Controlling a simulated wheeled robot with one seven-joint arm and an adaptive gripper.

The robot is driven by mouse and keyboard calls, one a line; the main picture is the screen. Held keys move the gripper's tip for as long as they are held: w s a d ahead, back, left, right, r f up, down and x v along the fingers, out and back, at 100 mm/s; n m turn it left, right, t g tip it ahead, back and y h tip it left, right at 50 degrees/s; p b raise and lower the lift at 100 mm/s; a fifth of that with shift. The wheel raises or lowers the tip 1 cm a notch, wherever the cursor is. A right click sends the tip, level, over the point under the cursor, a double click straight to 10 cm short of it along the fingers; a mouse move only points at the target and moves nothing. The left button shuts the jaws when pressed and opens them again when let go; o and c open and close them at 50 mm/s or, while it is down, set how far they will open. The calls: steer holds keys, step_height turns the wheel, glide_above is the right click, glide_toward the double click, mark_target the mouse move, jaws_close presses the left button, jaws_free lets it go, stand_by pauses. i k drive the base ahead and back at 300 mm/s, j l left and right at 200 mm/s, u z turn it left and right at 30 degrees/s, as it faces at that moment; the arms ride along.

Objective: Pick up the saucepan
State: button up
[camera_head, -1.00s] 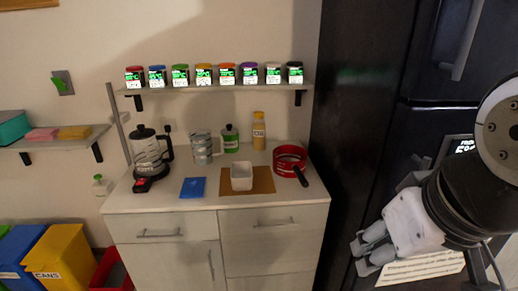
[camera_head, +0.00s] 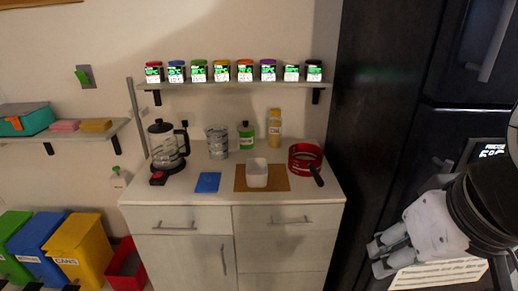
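The saucepan (camera_head: 303,156) is red with a dark handle. It stands on the right end of the white cabinet top (camera_head: 214,200), and its handle points toward the front right. My gripper (camera_head: 376,258) is at the lower right, in front of the dark fridge. It is well apart from the saucepan, lower and to its right. Its two grey fingers show a gap between them and nothing in it.
A white square bowl (camera_head: 257,174) on a brown mat (camera_head: 277,183) stands left of the saucepan. A shelf (camera_head: 225,83) of spice jars hangs above. The dark fridge (camera_head: 385,110) borders the right.

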mark_target(310, 169)
steer(key=i+l, duration=0.1)
steer(key=l, duration=0.3)
steer(key=i+l, duration=0.15)
steer(key=l, duration=0.2)
steer(key=i+l, duration=0.1)
steer(key=l, duration=0.3)
steer(key=i+l, duration=0.15)
steer(key=l, duration=0.25)
steer(key=u, duration=0.05)
